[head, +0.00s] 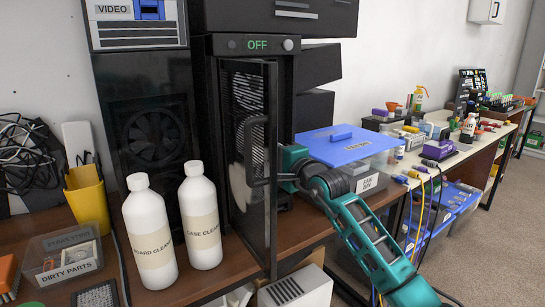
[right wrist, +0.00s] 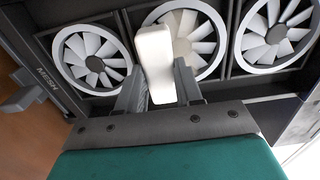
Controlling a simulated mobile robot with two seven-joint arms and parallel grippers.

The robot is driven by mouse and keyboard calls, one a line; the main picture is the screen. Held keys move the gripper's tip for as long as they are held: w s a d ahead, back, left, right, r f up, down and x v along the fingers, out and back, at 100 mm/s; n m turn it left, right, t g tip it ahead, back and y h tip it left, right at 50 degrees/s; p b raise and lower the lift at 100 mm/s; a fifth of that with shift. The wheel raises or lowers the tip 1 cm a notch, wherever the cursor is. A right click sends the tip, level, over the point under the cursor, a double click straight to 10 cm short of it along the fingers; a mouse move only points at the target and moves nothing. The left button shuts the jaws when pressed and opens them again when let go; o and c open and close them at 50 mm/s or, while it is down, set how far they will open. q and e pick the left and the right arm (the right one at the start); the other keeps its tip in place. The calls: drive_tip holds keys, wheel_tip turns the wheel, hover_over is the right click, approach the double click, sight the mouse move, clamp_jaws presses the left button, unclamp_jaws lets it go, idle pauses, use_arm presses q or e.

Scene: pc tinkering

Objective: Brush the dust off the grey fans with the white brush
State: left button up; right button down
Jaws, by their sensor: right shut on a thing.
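My right gripper (right wrist: 158,88) is shut on the white brush (right wrist: 154,55) in the right wrist view. The brush's handle end faces the camera and hides its bristles. Beyond it are three grey fans in a dark frame: a left fan (right wrist: 92,60), a middle fan (right wrist: 203,42) and a right fan (right wrist: 278,35). The brush overlaps the left part of the middle fan, which looks slightly tan. I cannot tell whether the bristles touch it. In the head view my right arm reaches into the black case, and the gripper's fingers are hidden behind its open door (head: 247,100). My left gripper is not in view.
The open mesh door stands close to my right wrist. Two white bottles (head: 150,235) (head: 203,220) stand left of the case. A clear bin with a blue lid (head: 350,148) stands right of it. A dirty parts box (head: 62,258) sits at the left.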

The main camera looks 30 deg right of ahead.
drive_tip(key=shift+r+p, duration=0.7)
drive_tip(key=shift+r, duration=0.85)
wheel_tip(320, 180, up, 4)
drive_tip(key=shift+r+p, duration=0.1)
drive_tip(key=shift+p, duration=1.15)
drive_tip(key=shift+f+b, duration=1.8)
drive_tip(key=shift+f, duration=0.4)
wheel_tip(320, 180, down, 4)
drive_tip(key=b, duration=0.3)
